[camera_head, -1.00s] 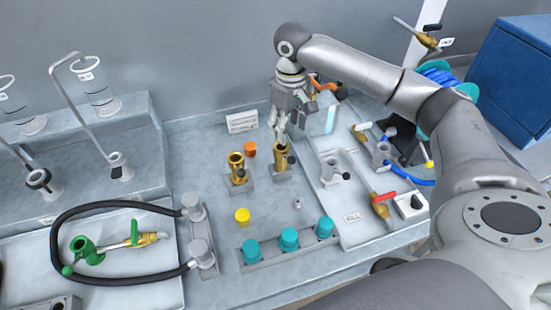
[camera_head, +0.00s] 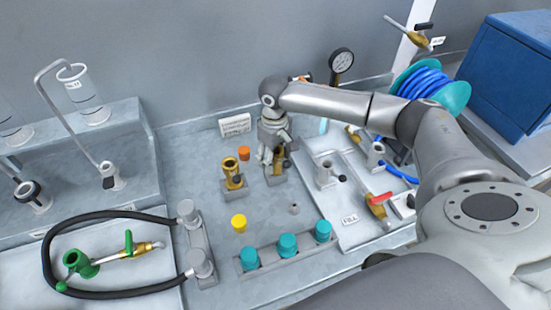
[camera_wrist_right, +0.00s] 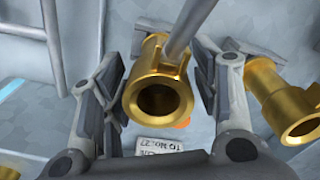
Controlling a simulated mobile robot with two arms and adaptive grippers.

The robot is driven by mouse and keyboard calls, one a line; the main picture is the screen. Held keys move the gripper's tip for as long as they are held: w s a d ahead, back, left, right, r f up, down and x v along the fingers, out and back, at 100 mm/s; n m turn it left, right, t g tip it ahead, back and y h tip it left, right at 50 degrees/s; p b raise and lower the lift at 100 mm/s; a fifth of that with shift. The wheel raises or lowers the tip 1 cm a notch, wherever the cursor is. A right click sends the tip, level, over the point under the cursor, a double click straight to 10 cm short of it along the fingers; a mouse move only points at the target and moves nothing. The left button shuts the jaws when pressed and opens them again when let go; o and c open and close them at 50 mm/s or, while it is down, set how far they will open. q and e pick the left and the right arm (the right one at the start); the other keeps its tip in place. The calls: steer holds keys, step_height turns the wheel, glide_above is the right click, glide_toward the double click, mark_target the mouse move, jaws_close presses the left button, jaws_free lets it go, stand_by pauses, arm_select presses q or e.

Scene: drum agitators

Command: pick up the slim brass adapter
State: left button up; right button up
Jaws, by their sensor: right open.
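Two brass adapters stand upright on small grey bases in the middle of the bench, each with a dark knob. My right gripper (camera_head: 271,160) is lowered over the right adapter (camera_head: 280,160) and partly hides it. In the right wrist view, this adapter (camera_wrist_right: 158,97) stands between the two spread fingers of my right gripper (camera_wrist_right: 163,75), which look open around it. The left adapter (camera_head: 232,174) is apart from the gripper and shows at the right of the wrist view (camera_wrist_right: 283,105). I cannot tell surely which is the slim one. My left gripper is not in view.
An orange cap (camera_head: 244,153) and a white label card (camera_head: 235,124) lie behind the adapters. A yellow cap (camera_head: 239,223) and a rack with teal caps (camera_head: 287,245) are in front. A tray with valve parts (camera_head: 345,222) lies right. Some bench between is clear.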

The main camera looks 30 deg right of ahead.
steer(key=shift+s+f, duration=0.1)
steer(key=shift+f, duration=0.5)
steer(key=c, duration=1.2)
steer(key=shift+r, duration=0.2)
steer(key=shift+r, duration=0.25)
step_height(320, 180, up, 2)
steer(key=shift+r, duration=0.1)
steer(key=s+a+r+b, duration=0.1)
steer(key=s+r+b, duration=0.2)
steer(key=s+r, duration=0.7)
steer(key=shift+s+b, duration=0.4)
steer(key=shift+s, duration=1.55)
